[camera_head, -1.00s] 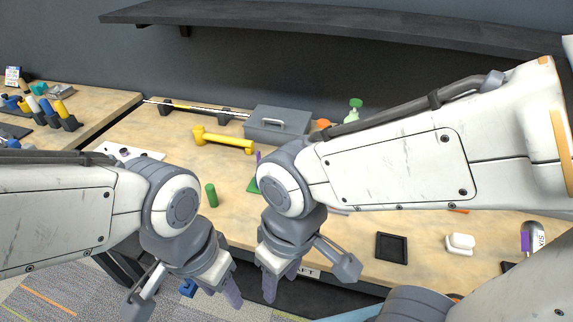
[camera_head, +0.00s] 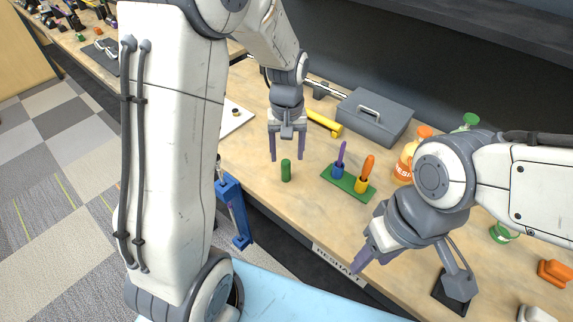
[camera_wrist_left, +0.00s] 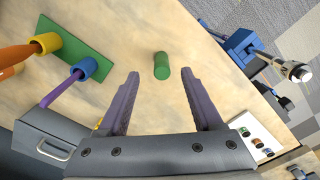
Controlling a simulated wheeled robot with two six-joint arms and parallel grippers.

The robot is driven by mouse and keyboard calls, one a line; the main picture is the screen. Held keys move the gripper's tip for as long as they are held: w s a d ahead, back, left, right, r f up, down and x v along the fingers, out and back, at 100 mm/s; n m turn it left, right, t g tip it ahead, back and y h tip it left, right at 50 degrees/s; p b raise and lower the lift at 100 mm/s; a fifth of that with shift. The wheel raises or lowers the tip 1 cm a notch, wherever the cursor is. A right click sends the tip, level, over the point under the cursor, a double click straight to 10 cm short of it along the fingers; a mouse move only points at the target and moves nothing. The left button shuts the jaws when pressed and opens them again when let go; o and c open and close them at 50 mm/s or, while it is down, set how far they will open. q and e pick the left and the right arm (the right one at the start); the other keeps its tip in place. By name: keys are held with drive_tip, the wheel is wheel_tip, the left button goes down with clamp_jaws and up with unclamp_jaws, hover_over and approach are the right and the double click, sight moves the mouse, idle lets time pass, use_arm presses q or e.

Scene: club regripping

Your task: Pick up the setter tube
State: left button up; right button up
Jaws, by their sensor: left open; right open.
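The setter tube, which I take to be the short green cylinder (camera_head: 286,171), stands upright on the wooden bench. In the left wrist view the green cylinder (camera_wrist_left: 161,66) shows between and just beyond the fingertips. My left gripper (camera_head: 287,156) is open, pointing down over the cylinder, one finger to each side. It does not visibly touch it. In the left wrist view the gripper (camera_wrist_left: 160,74) is empty. My right gripper (camera_head: 364,258) is open and empty near the bench's front edge; its fingers overlap in the head view.
A green base (camera_head: 348,183) holding a blue cup with a purple tool and a yellow cup with an orange tool stands right of the cylinder. Behind are a yellow bar (camera_head: 324,122) and a grey toolbox (camera_head: 375,116). A blue vise (camera_head: 232,205) is at the front edge.

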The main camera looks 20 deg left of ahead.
sight(286, 170)
use_arm(q)
wheel_tip(286, 170, down, 3)
drive_tip(key=f, duration=0.2)
drive_tip(key=f+p, duration=0.1)
drive_tip(key=f, duration=0.1)
drive_tip(key=shift+w+a, duration=0.3)
drive_tip(key=shift+f, duration=0.65)
clamp_jaws()
